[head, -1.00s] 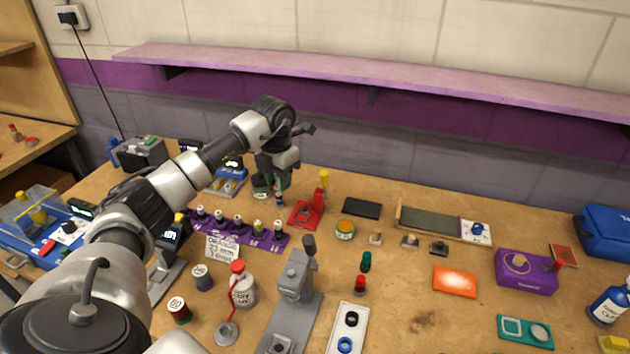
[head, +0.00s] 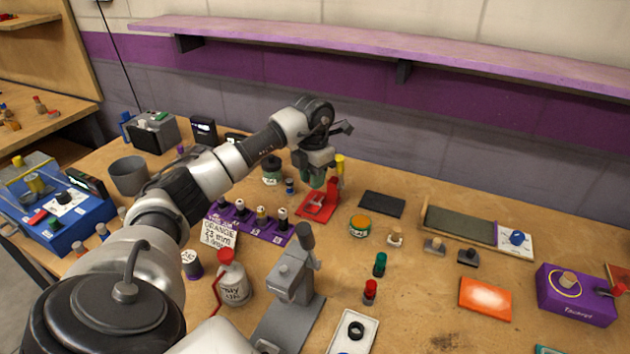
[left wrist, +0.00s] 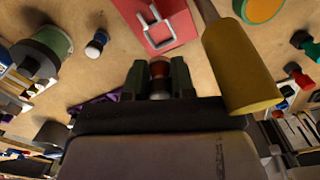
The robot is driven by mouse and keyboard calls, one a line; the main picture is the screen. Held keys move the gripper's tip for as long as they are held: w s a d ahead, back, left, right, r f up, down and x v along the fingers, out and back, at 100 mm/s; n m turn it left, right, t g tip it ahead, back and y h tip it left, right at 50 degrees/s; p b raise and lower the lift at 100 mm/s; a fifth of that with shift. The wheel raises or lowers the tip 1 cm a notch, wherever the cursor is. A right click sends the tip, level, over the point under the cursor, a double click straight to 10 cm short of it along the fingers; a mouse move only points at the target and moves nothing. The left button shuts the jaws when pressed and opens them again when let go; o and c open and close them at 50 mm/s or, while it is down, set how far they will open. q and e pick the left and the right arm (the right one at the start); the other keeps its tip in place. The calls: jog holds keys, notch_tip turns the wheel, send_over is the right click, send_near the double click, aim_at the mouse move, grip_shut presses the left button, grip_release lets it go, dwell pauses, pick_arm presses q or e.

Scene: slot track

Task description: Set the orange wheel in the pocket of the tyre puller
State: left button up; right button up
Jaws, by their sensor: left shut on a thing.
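My left gripper (head: 314,178) is above the left part of a red tool (head: 318,206) with a flat base and upright, which looks like the tyre puller. In the left wrist view, the dark green fingers are closed on a small piece with an orange-red band and pale ends (left wrist: 158,72), apparently the orange wheel. The fingers hide its sides, and it cannot be made out in the head view. The red base (left wrist: 155,22) with a pale square metal frame lies beyond the fingertips in the wrist view; the wheel looks apart from it. My right gripper is not in view.
A yellow handle (left wrist: 242,62) stands close right of the fingers in the wrist view. A purple rack (head: 262,232) with several wheels, a grey press (head: 290,280) and a bottle (head: 232,283) stand nearer. A dark pad (head: 382,204) and an orange-topped tin (head: 360,225) lie right.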

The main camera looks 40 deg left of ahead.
aim_at(312, 209)
pick_arm(q)
jog(key=shift+f, duration=0.25)
notch_tip(312, 209, down, 6)
jog(key=b, duration=0.5)
jog(key=shift+r, duration=0.2)
jog(key=shift+f, duration=0.6)
jog(key=o, duration=1)
notch_tip(312, 209, up, 11)
jog(key=shift+f, duration=0.1)
jog(key=shift+s+a, duration=0.1)
jog(key=shift+s, duration=0.1)
